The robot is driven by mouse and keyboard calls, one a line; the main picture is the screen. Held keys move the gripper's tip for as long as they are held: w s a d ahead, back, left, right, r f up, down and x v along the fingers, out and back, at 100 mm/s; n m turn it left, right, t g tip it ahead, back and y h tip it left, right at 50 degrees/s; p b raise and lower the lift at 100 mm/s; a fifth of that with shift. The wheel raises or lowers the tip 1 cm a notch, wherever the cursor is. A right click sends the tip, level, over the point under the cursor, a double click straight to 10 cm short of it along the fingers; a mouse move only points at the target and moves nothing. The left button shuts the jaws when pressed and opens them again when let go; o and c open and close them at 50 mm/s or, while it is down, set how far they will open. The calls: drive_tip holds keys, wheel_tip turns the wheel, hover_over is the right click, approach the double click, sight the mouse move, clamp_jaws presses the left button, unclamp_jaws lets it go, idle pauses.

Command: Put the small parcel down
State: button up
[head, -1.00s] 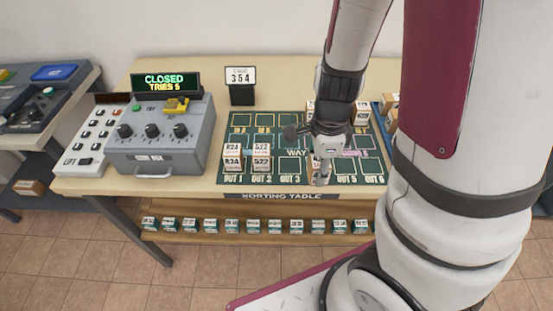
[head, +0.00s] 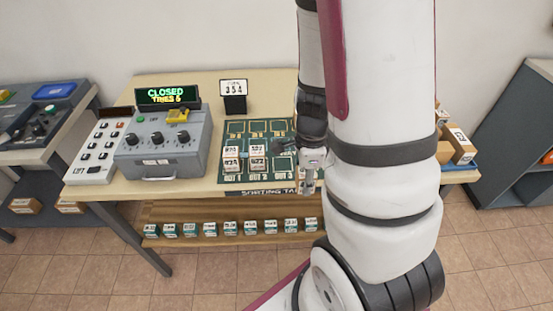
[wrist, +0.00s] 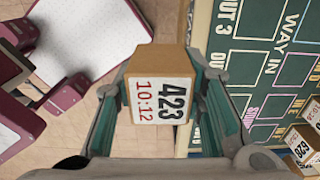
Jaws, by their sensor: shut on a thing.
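The small parcel (wrist: 160,90) is a brown box with a white label reading 423 and 10:12. In the wrist view it sits between the two fingers of my gripper (wrist: 165,105), which is shut on it. In the head view my gripper (head: 309,178) hangs at the front edge of the sorting table (head: 88,188), right of OUT 3; the parcel is hard to make out there. The green sorting mat (head: 228,179) has marked squares and lettering. In the wrist view the mat (wrist: 241,45) lies to the right of the parcel, with the floor to its left.
Another parcel (wrist: 301,145) is at the wrist view's lower right. A grey control box (head: 160,150) reads CLOSED, TRIES 5 or 6. My arm hides the mat's right part.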

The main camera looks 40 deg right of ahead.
drive_tip(key=w+b, duration=0.2)
drive_tip(key=b, duration=0.1)
drive_tip(key=shift+w+d+f, duration=0.15)
drive_tip(key=shift+w+f, duration=0.05)
drive_tip(key=shift+f, duration=0.05)
drive_tip(key=b, duration=0.3)
hover_over(283, 164)
drive_tip(key=shift+f, duration=2.1)
drive_tip(key=shift+f+b, duration=0.15)
drive_tip(key=shift+b, duration=0.2)
drive_tip(key=o, duration=1.2)
